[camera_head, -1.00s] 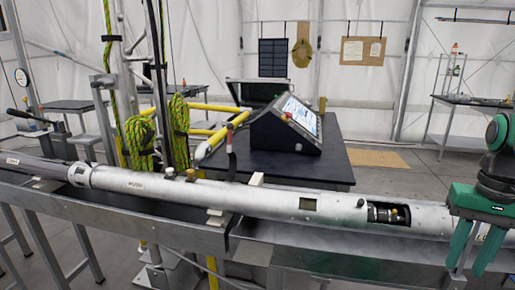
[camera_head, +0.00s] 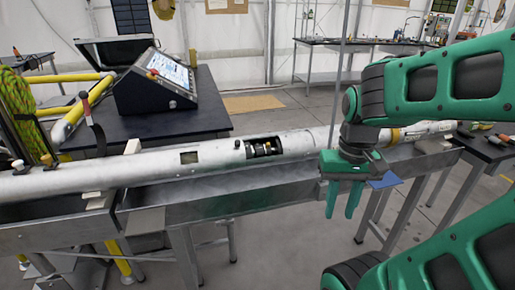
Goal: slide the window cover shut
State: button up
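A long silver tube (camera_head: 130,172) lies along a grey metal trough. Its side has an open window (camera_head: 264,147), a dark cut-out showing brass and black parts inside. A small dark knob (camera_head: 238,143) stands on the tube at the window's left end; the cover's outline is too small to tell. My gripper (camera_head: 343,203) points down with its two green fingers apart, open and empty. In the picture it is right of the window and in front of the tube, apart from the knob. My wrist hides part of the tube.
The trough (camera_head: 225,200) runs below the tube on metal legs. A black table (camera_head: 150,125) behind carries a tilted console (camera_head: 158,82) and a yellow-handled item. A table with tools (camera_head: 490,145) stands at the right. A blue sheet (camera_head: 384,180) shows beside my gripper.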

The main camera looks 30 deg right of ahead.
aim_at(224, 153)
jog(key=z, duration=0.95)
jog(key=k, duration=0.95)
jog(key=u, duration=1.05)
jog(key=i, duration=1)
